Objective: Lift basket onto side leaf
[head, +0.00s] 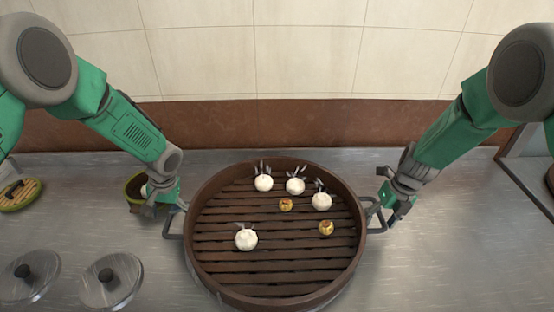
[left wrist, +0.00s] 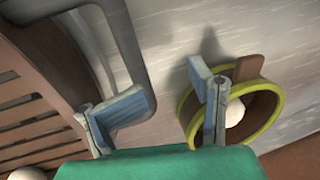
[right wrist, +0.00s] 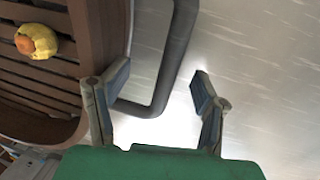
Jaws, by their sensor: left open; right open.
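A round brown steamer basket (head: 276,301) with a slatted floor sits on the steel counter in the head view. It holds several white buns and two yellow dumplings, and has a dark loop handle on each side. My left gripper (head: 172,200) is open beside the left handle (head: 171,222). In the left wrist view its fingers (left wrist: 158,112) are apart, with the left handle (left wrist: 130,60) near one finger. My right gripper (head: 392,210) is open at the right handle (head: 379,215). In the right wrist view the right handle (right wrist: 172,70) passes between its spread fingers (right wrist: 160,100); contact is unclear.
A small green-rimmed bowl (head: 134,187) with a white item stands just behind my left gripper. Two round lids (head: 110,285) lie at the front left, and a small round yellow-green tray (head: 20,195) is at the far left. The counter (head: 450,250) right of the basket is clear.

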